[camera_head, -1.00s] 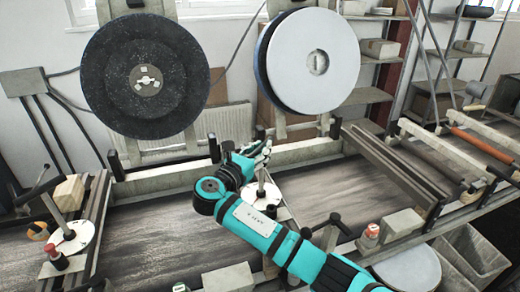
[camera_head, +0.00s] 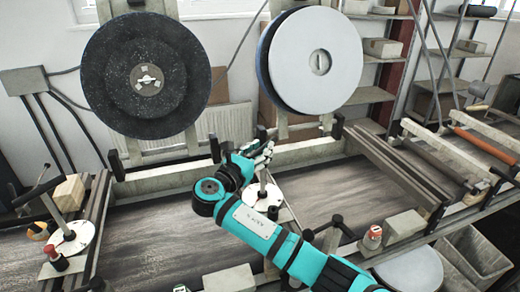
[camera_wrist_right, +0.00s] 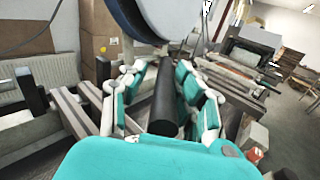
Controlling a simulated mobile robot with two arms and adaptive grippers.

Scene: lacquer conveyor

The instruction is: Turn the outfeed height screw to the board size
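A height screw stands in the middle of the conveyor: a thin upright post over a round pale dial plate (camera_head: 274,191). My right gripper (camera_head: 262,150) is at the top of this post, and its fingers and my forearm hide much of the screw. In the right wrist view, a black cylindrical handle (camera_wrist_right: 164,105) lies between the two teal fingers of my right gripper (camera_wrist_right: 161,75). The fingers look open around it, with a small gap on the left side. A similar screw (camera_head: 70,236) with a crank and white dial stands at the left. My left gripper is out of view.
Two large wheels, one dark (camera_head: 115,75) and one pale-faced (camera_head: 335,85), stand behind the conveyor. Red-topped buttons (camera_head: 55,257) sit at the left and right (camera_head: 371,236) front. Rails (camera_head: 410,180) run along the right side. Small pale blocks (camera_head: 405,222) lie near the edge.

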